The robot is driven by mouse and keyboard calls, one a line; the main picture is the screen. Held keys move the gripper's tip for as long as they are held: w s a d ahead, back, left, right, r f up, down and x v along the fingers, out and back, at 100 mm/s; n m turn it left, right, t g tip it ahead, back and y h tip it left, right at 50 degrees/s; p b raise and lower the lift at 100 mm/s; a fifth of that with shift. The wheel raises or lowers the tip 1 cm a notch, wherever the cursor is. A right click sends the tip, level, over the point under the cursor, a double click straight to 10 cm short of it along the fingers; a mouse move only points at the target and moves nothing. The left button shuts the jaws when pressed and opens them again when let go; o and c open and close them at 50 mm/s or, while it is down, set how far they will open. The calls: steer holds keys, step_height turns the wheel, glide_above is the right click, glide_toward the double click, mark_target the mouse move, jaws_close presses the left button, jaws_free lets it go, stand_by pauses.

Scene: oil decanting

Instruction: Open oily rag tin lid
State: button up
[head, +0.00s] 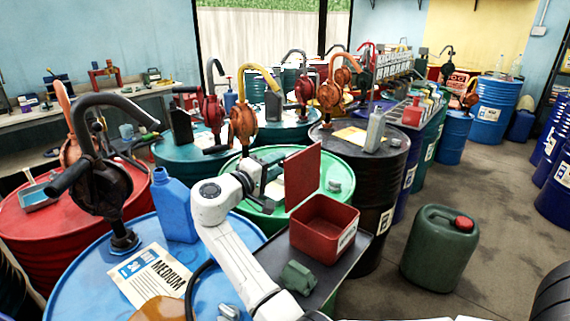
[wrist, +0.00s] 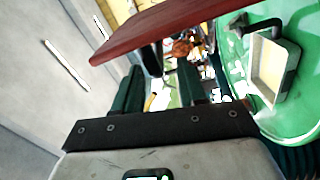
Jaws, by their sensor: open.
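The red oily rag tin (head: 322,238) stands on a dark tray or shelf right of centre in the head view, with a white label on its front. Its lid (head: 304,178) stands raised, about upright, and the tin's mouth is open. The tin looks empty from here. My gripper (head: 272,172) is just left of the lid, over the green drum. In the wrist view my gripper (wrist: 160,80) has its two dark green fingers apart with nothing between them. The red lid (wrist: 165,25) crosses the top of that view, beyond the fingertips. Whether a finger touches it, I cannot tell.
A green cloth-like lump (head: 298,278) lies on the dark surface (head: 335,270) before the tin. A blue jug (head: 174,208) and a pump (head: 100,180) stand left. A green jerrycan (head: 440,248) stands on the floor at right. The green drum (wrist: 300,105) is close to my gripper.

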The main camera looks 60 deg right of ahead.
steer(key=shift+b+v, duration=0.45)
steer(key=shift+v, duration=2.35)
steer(key=shift+f, duration=0.15)
